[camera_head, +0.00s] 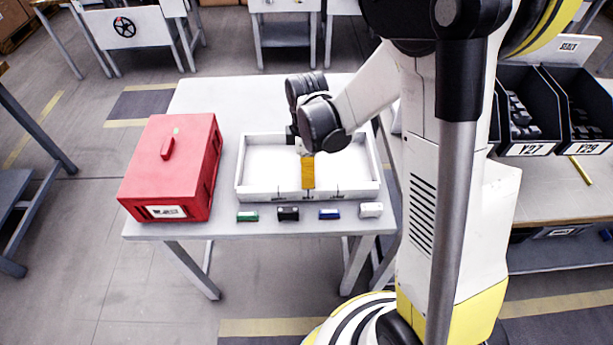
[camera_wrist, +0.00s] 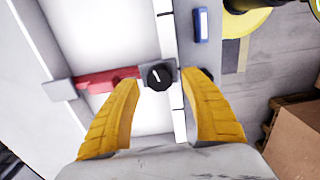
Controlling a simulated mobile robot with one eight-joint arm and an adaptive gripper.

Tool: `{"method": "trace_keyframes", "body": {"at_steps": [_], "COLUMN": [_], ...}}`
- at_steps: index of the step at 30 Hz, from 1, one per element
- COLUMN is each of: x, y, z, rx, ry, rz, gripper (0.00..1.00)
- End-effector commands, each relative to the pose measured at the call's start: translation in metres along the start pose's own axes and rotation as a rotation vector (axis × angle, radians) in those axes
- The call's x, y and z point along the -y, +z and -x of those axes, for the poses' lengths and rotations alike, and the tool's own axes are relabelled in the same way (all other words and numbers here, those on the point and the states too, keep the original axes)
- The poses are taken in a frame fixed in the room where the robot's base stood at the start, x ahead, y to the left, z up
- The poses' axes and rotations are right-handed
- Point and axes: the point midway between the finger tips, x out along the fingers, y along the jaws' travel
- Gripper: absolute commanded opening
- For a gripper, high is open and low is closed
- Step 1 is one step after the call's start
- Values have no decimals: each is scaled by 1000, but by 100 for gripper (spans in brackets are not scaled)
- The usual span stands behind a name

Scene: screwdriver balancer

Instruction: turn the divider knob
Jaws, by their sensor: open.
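The divider knob (camera_wrist: 158,77) is round and black with a white pointer line on its face. In the wrist view it sits at the right end of a red divider bar (camera_wrist: 100,81), next to a wall of the white tray. My gripper (camera_wrist: 161,84) is open, its yellow fingers on either side of the knob with a gap to each; contact is not visible. In the head view my gripper (camera_head: 308,172) points down over the front part of the white tray (camera_head: 243,189). There it hides the knob and the divider.
A red toolbox (camera_head: 165,178) stands left of the tray on the white table. Small green (camera_head: 247,216), black (camera_head: 288,214), blue (camera_head: 329,214) and white (camera_head: 371,210) blocks lie in a row along the front edge. Dark bins (camera_head: 520,110) stand on a bench at right.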

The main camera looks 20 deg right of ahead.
Motion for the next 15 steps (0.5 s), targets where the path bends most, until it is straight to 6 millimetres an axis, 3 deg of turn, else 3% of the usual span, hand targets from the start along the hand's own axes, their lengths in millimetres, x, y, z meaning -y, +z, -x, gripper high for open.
{"method": "trace_keyframes", "body": {"at_steps": [3, 12, 13, 15], "x": [0, 0, 0, 0], "y": [0, 0, 0, 0], "z": [-10, -11, -11, -11], "rx": [0, 0, 0, 0], "ry": [0, 0, 0, 0], "rz": [0, -1, -1, -1], "gripper": [53, 53, 48, 27]}}
